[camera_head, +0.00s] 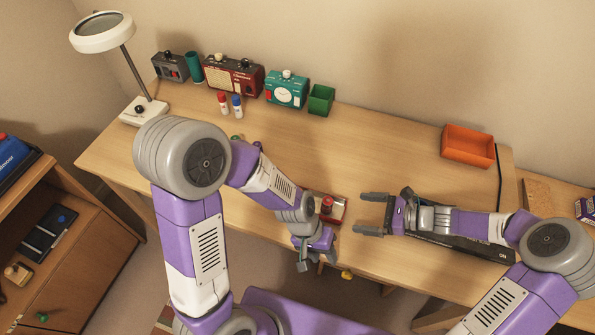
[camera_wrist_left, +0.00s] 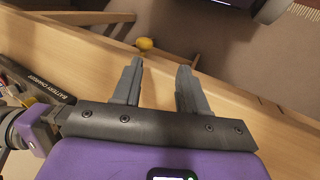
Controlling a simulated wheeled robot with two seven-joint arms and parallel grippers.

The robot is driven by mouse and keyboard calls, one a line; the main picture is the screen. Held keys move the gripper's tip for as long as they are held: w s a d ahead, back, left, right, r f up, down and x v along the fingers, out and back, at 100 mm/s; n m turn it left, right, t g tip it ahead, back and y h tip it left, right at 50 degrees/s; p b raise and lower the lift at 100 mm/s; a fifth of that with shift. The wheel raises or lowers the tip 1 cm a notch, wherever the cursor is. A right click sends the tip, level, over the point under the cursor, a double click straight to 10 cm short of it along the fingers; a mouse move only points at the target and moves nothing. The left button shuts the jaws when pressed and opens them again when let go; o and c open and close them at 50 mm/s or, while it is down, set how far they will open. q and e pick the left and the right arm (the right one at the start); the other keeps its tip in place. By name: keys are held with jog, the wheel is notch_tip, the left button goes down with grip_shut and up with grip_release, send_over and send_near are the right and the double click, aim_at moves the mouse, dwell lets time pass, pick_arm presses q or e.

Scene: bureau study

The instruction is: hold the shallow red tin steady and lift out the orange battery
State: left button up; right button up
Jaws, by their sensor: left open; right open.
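A shallow red tin (camera_head: 339,212) lies near the table's front edge in the head view, partly hidden by my left arm. A small red, dark-topped thing (camera_head: 327,204) shows at its left side; I cannot tell whether it stands in the tin. I cannot make out the orange battery. My left gripper (camera_head: 312,261) is open and empty, below the tin in the picture, at the front edge. In the left wrist view its open fingers (camera_wrist_left: 160,66) have nothing between them, and the tin is not seen. My right gripper (camera_head: 371,214) is open and empty, right of the tin, fingers pointing left.
A black battery charger (camera_wrist_left: 38,84) lies on the table (camera_head: 400,160), partly under my right arm (camera_head: 470,245). An orange bin (camera_head: 468,146) stands at the back right. Several boxy devices, a green cup (camera_head: 320,100) and a lamp (camera_head: 138,110) line the back left. A yellow ball (camera_head: 347,274) shows past the front edge.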

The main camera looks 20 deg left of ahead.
aim_at(340, 214)
pick_arm(q)
jog(key=w+a+r+n, duration=0.1)
jog(key=w+n, duration=0.2)
jog(key=w+a+r+n+y, duration=0.1)
jog(key=w+a+r+n, duration=0.1)
jog(key=w+n, duration=0.1)
jog(key=w+a+r+n, duration=0.1)
jog(key=w+r+n, duration=0.1)
jog(key=w+n, duration=0.1)
jog(key=shift+a+r+n+y, duration=0.2)
jog(key=shift+n+y, duration=0.2)
jog(key=w+a+r+n+y, duration=0.1)
jog(key=w+a+r+n, duration=0.1)
jog(key=n, duration=0.1)
jog(key=w+a+r+n+y, duration=0.1)
jog(key=w+a+r+n, duration=0.1)
jog(key=a+n, duration=0.1)
jog(key=w+a+r+n+t, duration=0.1)
jog(key=w+a+r+n, duration=0.1)
jog(key=n, duration=0.1)
jog(key=shift+a+y, duration=0.25)
jog(key=shift+y, duration=0.15)
pick_arm(e)
jog(key=shift+a+f, duration=0.1)
pick_arm(q)
jog(key=shift+r, duration=0.1)
pick_arm(e)
jog(key=shift+x, duration=3.7)
